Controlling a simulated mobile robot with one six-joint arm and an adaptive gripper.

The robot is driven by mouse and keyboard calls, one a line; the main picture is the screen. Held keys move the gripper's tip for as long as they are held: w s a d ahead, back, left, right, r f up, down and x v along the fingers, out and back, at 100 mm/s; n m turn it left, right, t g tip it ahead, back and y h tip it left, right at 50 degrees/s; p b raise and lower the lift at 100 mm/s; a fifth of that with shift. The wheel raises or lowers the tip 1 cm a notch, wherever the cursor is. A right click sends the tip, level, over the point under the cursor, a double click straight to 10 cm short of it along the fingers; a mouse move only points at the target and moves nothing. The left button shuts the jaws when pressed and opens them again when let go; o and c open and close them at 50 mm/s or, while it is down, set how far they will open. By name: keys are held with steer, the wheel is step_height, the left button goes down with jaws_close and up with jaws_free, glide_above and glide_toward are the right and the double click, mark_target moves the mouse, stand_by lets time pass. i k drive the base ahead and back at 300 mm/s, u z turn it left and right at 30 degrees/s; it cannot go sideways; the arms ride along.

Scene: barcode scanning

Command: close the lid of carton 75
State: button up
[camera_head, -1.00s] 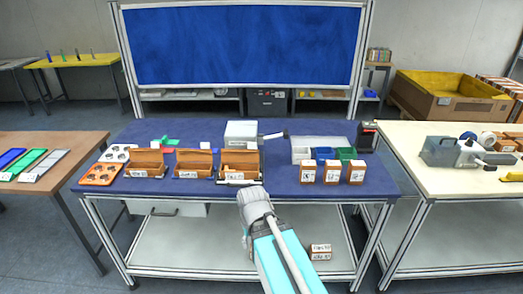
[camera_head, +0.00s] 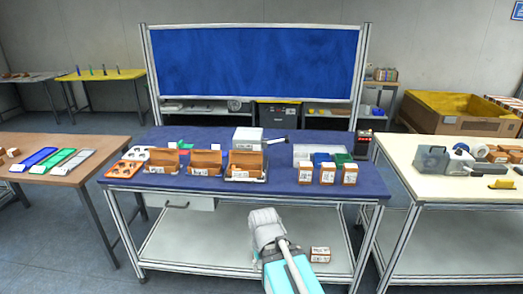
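Three brown cartons with raised lids stand in a row on the blue table: a left one (camera_head: 162,163), a middle one (camera_head: 205,163) and a right one (camera_head: 247,165). Their white front labels are too small to read, so I cannot tell which is carton 75. The right one sits at a grey frame or holder along its base. My arm (camera_head: 270,238) reaches up from the bottom, in front of the table edge and below the cartons. My gripper's fingers do not show; the pale wrist end is apart from the cartons in the picture.
Three shut cartons (camera_head: 327,174) stand front right, before a grey bin tray (camera_head: 305,153). A white box device (camera_head: 247,136) stands behind the right open carton. Orange trays (camera_head: 124,169) lie at the left. A small carton (camera_head: 320,254) is on the lower shelf. Tables flank both sides.

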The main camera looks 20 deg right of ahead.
mark_target(256, 156)
steer(key=z, duration=0.65)
steer(key=i, duration=1)
steer(key=u, duration=0.05)
